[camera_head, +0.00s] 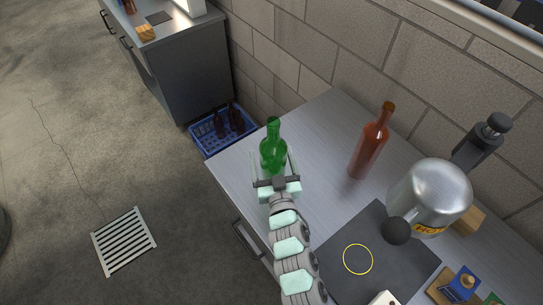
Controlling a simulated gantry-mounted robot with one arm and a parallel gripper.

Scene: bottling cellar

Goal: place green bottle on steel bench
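The green bottle (273,150) is upright at the left end of the steel bench (316,135). My gripper (273,163) is at the bottle, with one pale finger on each side of it. A narrow gap shows between each finger and the glass, so the fingers look open. The bottle's base is hidden behind the gripper's palm, so I cannot tell whether it rests on the bench.
A brown bottle (369,145) stands to the right on the bench, with a steel pot (431,194) beyond it. A dark mat (338,243) with a yellow ring lies nearer. A blue crate (209,143) with dark bottles sits on the floor past the bench end.

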